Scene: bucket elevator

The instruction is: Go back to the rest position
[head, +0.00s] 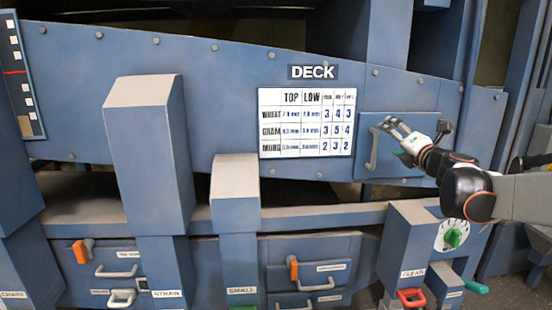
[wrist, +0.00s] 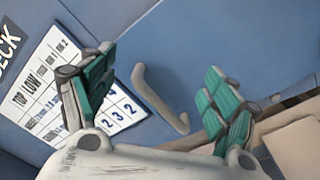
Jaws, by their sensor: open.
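My gripper (head: 398,138) is at the right in the head view, in front of a blue panel with a pale handle (head: 373,148). In the wrist view my gripper (wrist: 158,100) has its two teal-padded fingers spread wide apart. The pale handle (wrist: 160,100) shows between and beyond the fingers, with nothing held. Whether a fingertip touches the panel cannot be told. My arm reaches in from the right edge of the head view.
A white DECK chart (head: 307,122) is left of the handle. Two blue chutes (head: 150,150) stick out at the left. Below are drawers with orange latches (head: 81,252), a green dial (head: 454,237), a red handle (head: 411,297) and a green lever (head: 476,287).

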